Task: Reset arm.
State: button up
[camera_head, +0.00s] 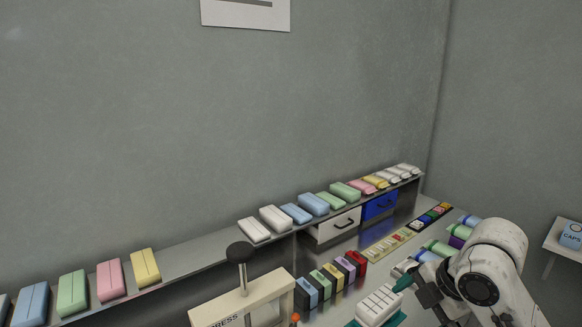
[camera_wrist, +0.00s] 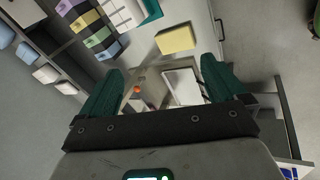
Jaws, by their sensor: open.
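My gripper (camera_wrist: 157,82) shows in the wrist view with its two green fingers spread wide apart and nothing between them touching. Below it, farther off, lie a yellow block (camera_wrist: 176,40) and a pale tray-like surface (camera_wrist: 183,86). In the head view my white arm reaches in at the lower right, and one green fingertip (camera_head: 403,283) shows beside a white block set (camera_head: 379,305). The other finger is hard to make out there.
A press (camera_head: 245,302) with a black knob stands at the front centre. A wall shelf (camera_head: 190,279) carries several coloured blocks. Beneath it are a white drawer (camera_head: 336,225) and a blue drawer (camera_head: 379,206). A side table (camera_head: 552,246) with a caps box (camera_head: 571,236) is at the far right.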

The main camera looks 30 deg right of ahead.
jog(key=w+a+m+t+y, duration=0.2)
jog(key=w+a+m, duration=0.3)
jog(key=a, duration=0.4)
jog(key=s+a+f+m, duration=0.1)
jog(key=a+f+m, duration=0.1)
jog(key=a+f, duration=0.1)
jog(key=s+a+f+m+g, duration=0.1)
jog(key=s+a+f+m, duration=0.1)
jog(key=a+f, duration=0.2)
jog(key=s+a+f+m, duration=0.2)
jog(key=a+f, duration=0.2)
jog(key=f, duration=0.2)
jog(key=shift+s+a+m+g, duration=0.1)
jog(key=shift+s+m+g, duration=0.1)
jog(key=shift+m+g, duration=0.15)
jog(key=s+d+f+m+g+h, duration=0.1)
jog(key=s+f, duration=0.3)
jog(key=s, duration=0.4)
jog(key=s+d+f+m+g+h, duration=0.1)
jog(key=s+d+f+m+g, duration=0.1)
jog(key=s+f, duration=0.3)
jog(key=s+m+g, duration=0.1)
jog(key=s, duration=0.2)
jog(key=shift+s+d+f+m+h, duration=0.15)
jog(key=shift+s+f+m+h, duration=0.1)
jog(key=shift+m+h, duration=0.15)
